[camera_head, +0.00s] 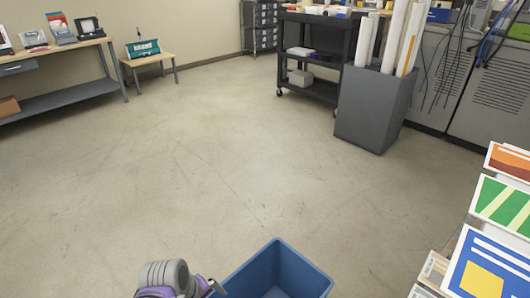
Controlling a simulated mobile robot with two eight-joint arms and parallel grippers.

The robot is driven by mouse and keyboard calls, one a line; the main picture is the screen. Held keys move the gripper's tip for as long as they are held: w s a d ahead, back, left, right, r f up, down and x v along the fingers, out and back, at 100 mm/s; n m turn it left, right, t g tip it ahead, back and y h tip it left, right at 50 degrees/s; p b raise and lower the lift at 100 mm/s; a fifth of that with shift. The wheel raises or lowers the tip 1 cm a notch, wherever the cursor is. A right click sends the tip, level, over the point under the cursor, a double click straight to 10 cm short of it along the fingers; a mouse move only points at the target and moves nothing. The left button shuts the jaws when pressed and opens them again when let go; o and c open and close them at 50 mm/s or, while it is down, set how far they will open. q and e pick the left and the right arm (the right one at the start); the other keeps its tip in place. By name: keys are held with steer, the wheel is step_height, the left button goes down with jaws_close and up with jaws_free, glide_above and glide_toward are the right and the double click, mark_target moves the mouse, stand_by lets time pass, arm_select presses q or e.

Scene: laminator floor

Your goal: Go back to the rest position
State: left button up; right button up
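A grey and purple jointed part (168,280), which looks like part of my own arm, shows at the bottom edge, left of centre. It is close to the left wall of a blue open bin (285,262). I cannot tell whether it touches the bin. No gripper fingertips can be made out, and my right arm is not in view. The bin's lower part is cut off by the picture's bottom edge, and its visible inside looks empty.
The floor (190,170) ahead is clear. A dark grey box with paper rolls (375,110) and a black cart (315,60) stand back right. A rack of colourful boards (490,262) is close on the right. A workbench (65,95) and low stool (150,60) stand back left.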

arm_select(q)
steer(key=s+a+f+m+t+y, duration=0.15)
steer(key=s+a+m, duration=0.25)
steer(key=s+m, duration=0.65)
step_height(320, 180, up, 22)
steer(key=n+t+p, duration=0.1)
steer(key=p, duration=1.8)
steer(key=shift+w+d+r+n, duration=0.15)
steer(key=shift+w+d+n, duration=0.05)
steer(key=shift+n, duration=0.15)
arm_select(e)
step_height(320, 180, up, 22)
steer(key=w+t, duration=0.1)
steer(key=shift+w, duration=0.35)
arm_select(q)
steer(key=shift+y, duration=0.25)
